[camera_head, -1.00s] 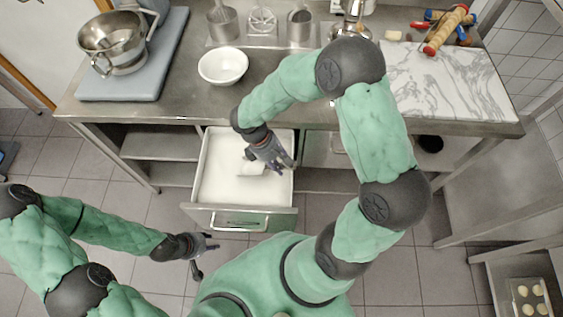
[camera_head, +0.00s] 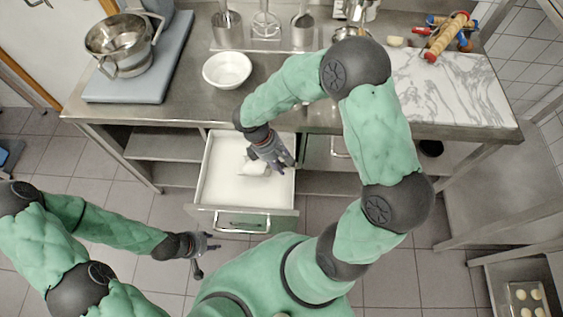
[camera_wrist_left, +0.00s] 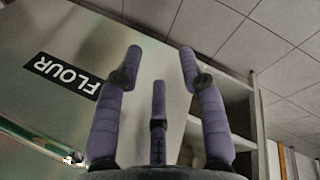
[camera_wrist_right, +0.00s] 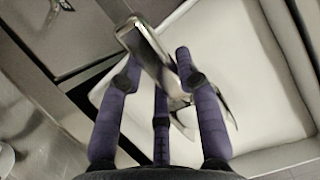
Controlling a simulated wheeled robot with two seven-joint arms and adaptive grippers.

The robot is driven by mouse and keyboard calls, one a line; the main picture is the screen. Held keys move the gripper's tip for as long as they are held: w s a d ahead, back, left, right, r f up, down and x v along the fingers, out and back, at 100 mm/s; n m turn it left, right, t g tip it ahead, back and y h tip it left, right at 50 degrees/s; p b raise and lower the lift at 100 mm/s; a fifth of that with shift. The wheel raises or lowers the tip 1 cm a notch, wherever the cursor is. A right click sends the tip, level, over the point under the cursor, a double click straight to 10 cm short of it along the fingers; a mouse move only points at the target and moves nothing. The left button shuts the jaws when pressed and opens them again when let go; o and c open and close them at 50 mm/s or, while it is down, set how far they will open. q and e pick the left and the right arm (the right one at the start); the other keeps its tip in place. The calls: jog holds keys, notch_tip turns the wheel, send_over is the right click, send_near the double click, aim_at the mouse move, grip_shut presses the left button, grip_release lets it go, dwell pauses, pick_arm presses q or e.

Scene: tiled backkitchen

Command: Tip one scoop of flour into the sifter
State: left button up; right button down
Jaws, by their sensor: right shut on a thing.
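My right gripper (camera_head: 272,157) is over the open flour drawer (camera_head: 222,213), shut on a metal scoop. In the right wrist view the shiny scoop (camera_wrist_right: 148,48) lies between the fingers (camera_wrist_right: 157,75), above pale flour (camera_wrist_right: 235,70). The scoop's head (camera_head: 254,166) looks whitish in the head view, low at the flour; how full it is, I cannot tell. A FLOUR label (camera_wrist_left: 63,74) shows in the left wrist view. No sifter is identified for sure; a steel two-handled vessel (camera_head: 118,40) stands at left.
The vessel stands on a grey-blue slab (camera_head: 140,84). A white bowl (camera_head: 227,69) is on the counter above the drawer. Steel containers (camera_head: 228,26) stand along the back. The drawer's walls surround the scoop.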

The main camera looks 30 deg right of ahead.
jog(key=shift+r+p, duration=1.85)
jog(key=shift+r, duration=0.55)
notch_tip(320, 180, up, 12)
jog(key=t+y+p, duration=0.2)
jog(key=p, duration=0.7)
jog(key=shift+f, duration=0.1)
